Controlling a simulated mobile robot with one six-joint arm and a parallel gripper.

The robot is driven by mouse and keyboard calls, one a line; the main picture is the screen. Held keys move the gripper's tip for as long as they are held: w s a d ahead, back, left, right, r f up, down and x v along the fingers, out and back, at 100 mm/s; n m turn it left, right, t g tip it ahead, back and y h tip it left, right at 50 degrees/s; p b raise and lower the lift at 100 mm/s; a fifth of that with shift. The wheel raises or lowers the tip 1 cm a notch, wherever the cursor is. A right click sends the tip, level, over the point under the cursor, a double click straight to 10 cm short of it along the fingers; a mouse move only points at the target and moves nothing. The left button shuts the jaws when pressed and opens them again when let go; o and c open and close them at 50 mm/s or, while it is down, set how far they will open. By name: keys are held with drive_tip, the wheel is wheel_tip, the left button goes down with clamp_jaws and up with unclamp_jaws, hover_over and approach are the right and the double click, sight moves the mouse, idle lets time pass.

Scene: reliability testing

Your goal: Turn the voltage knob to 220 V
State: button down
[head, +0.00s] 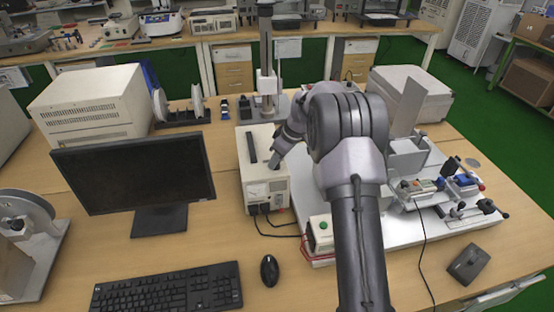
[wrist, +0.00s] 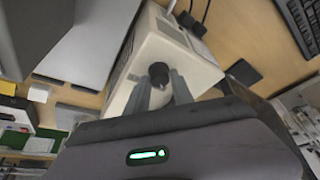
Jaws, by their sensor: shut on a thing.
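The voltage box (head: 248,178) is a cream-white unit standing on the table near the middle of the head view, with a meter on its front face. The box also shows in the wrist view (wrist: 190,62). The dark round voltage knob (wrist: 158,69) sits on its top face. My gripper (head: 274,163) comes down over the top of the box, and in the wrist view its two grey fingers (wrist: 159,80) are shut on the knob, one on each side. The head view hides the knob behind the gripper. The voltage markings are too small to read.
A monitor (head: 135,172) stands to the left, with a keyboard (head: 170,289) and mouse (head: 269,270) in front. A metal stand (head: 267,75) rises behind the box. A white platform with fixtures (head: 400,228) lies to the right. Black cables run from the box's front.

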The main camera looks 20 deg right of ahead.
drive_tip(key=shift+m, duration=0.4)
drive_tip(key=m+h+b, duration=0.1)
drive_tip(key=m, duration=0.2)
drive_tip(key=shift+a+t, duration=0.1)
drive_tip(key=shift+t, duration=0.3)
drive_tip(key=m+h, duration=0.2)
drive_tip(key=m, duration=0.3)
drive_tip(key=shift+a, duration=0.2)
drive_tip(key=m+h+b, duration=0.1)
drive_tip(key=m, duration=0.1)
drive_tip(key=m+h, duration=0.1)
drive_tip(key=m, duration=0.2)
drive_tip(key=shift+f+g+b, duration=0.1)
drive_tip(key=shift+g+b, duration=0.2)
drive_tip(key=shift+b, duration=0.1)
drive_tip(key=shift+a+m+g+h+b, duration=0.1)
drive_tip(key=shift+m+g+h+b, duration=0.45)
drive_tip(key=shift+m, duration=1.45)
drive_tip(key=c, duration=1.1)
unclamp_jaws()
drive_tip(key=shift+c, duration=0.2)
drive_tip(key=shift+w, duration=0.1)
